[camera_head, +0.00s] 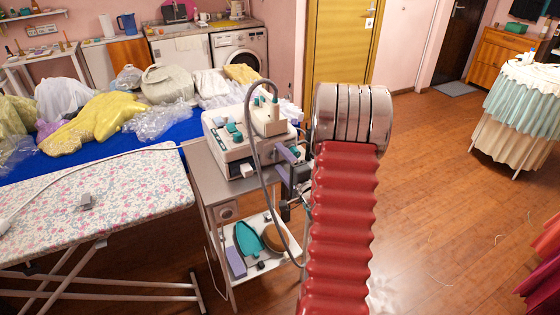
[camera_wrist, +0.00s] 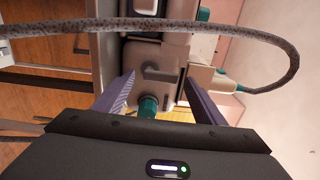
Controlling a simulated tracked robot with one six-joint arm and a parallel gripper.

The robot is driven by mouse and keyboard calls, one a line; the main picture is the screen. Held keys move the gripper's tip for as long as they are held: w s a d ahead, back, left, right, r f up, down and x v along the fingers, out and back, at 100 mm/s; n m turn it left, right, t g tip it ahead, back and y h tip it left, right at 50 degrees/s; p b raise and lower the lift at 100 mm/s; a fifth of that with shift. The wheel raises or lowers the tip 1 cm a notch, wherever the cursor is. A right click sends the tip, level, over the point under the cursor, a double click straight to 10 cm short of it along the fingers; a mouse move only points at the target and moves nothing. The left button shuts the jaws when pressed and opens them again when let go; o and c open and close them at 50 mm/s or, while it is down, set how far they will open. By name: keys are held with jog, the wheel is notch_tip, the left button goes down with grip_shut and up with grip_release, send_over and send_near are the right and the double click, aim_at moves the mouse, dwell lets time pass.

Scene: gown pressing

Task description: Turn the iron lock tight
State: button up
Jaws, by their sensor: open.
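The cream pressing machine (camera_head: 236,150) with teal controls stands on a small grey trolley. My gripper (camera_head: 291,160) is at its right side, with purple fingers pointing at it. In the wrist view my gripper (camera_wrist: 160,85) is open, one finger on each side. In the head view this knob is hidden.
A grey hose (camera_head: 251,135) loops over the machine and crosses the wrist view (camera_wrist: 150,27) in front of it. A floral ironing board (camera_head: 130,195) stands at left, before a blue table (camera_head: 60,165) heaped with bagged clothes.

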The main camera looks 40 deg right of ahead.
jog(key=v, duration=1.3)
jog(key=shift+s+f, duration=0.1)
dwell(0.5)
jog(key=s+d+f+n+g, duration=0.3)
jog(key=s+f+n+g, duration=0.45)
jog(key=f, duration=0.65)
jog(key=a+r+n+g+y, duration=0.1)
jog(key=a+r+n, duration=0.3)
jog(key=a+r, duration=0.5)
jog(key=s+a+r+n+g+y, duration=0.1)
jog(key=a+r+n, duration=0.4)
jog(key=a, duration=1.2)
jog(key=s+a+r+n+g+y, duration=0.1)
jog(key=a+r+n, duration=0.4)
jog(key=a+r, duration=0.8)
jog(key=shift+a+r+g+y, duration=0.2)
jog(key=shift+g+y, duration=0.35)
jog(key=shift+y, duration=0.55)
